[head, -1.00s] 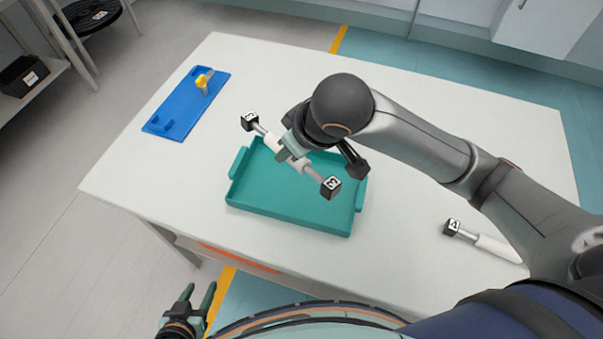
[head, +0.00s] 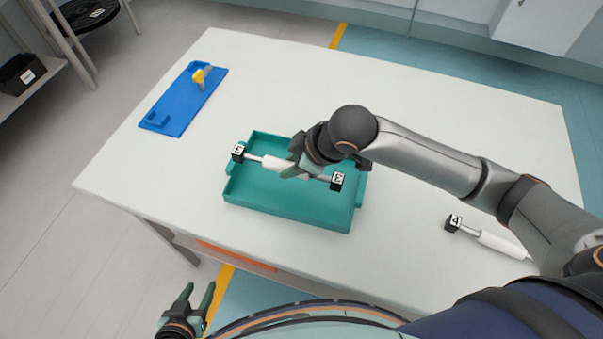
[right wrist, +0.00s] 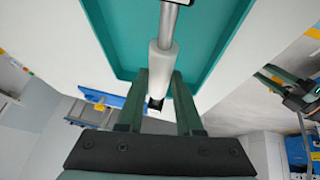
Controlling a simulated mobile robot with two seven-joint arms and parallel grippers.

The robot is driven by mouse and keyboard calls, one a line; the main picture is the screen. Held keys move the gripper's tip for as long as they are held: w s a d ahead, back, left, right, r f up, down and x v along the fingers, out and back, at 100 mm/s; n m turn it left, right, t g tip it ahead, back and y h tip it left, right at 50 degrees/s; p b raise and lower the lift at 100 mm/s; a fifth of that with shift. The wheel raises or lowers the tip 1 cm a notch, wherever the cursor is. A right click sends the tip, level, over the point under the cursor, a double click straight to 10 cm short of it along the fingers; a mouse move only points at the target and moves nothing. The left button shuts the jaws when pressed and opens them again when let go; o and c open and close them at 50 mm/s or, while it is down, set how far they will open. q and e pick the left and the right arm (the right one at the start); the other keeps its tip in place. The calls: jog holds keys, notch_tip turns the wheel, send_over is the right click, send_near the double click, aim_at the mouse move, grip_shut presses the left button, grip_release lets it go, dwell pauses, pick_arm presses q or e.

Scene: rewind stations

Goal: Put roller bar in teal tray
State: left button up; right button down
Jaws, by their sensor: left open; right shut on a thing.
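The roller bar (head: 270,162) has a white sleeve, a metal rod and black end blocks with white marks. My right gripper (head: 293,170) is shut on its white middle. It holds the bar over the teal tray (head: 290,218), lying across the tray in the head view; I cannot tell whether it touches the tray. In the right wrist view, the white sleeve (right wrist: 165,62) sits between the fingers of my right gripper (right wrist: 160,85), with the teal tray (right wrist: 215,70) behind it. My left gripper (head: 196,298) is open and empty, low beside the table's front edge.
A second roller bar (head: 495,241) lies on the white table (head: 440,120) at the right. A blue stand (head: 180,105) with a yellow-topped part (head: 200,76) is at the back left. A shelf with a black bin (head: 22,75) stands far left. The table's back middle is clear.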

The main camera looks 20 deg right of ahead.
aim_at(302, 184)
jog(key=shift+w+d+f, duration=0.15)
jog(key=shift+d+f, duration=0.3)
jog(key=shift+f, duration=0.1)
jog(key=shift+w+d+f, duration=0.15)
jog(key=shift+d+f, duration=0.25)
jog(key=shift+f, duration=0.15)
jog(key=shift+w+d+f+b, duration=0.1)
jog(key=shift+d+f+b, duration=0.05)
jog(key=shift+f, duration=0.75)
jog(key=shift+d+f+b, duration=0.1)
jog(key=shift+f+b, duration=0.05)
jog(key=shift+f, duration=0.7)
jog(key=shift+f, duration=0.15)
jog(key=c, duration=0.6)
grip_release()
jog(key=shift+o, duration=0.2)
jog(key=p+v, duration=0.2)
jog(key=v, duration=1)
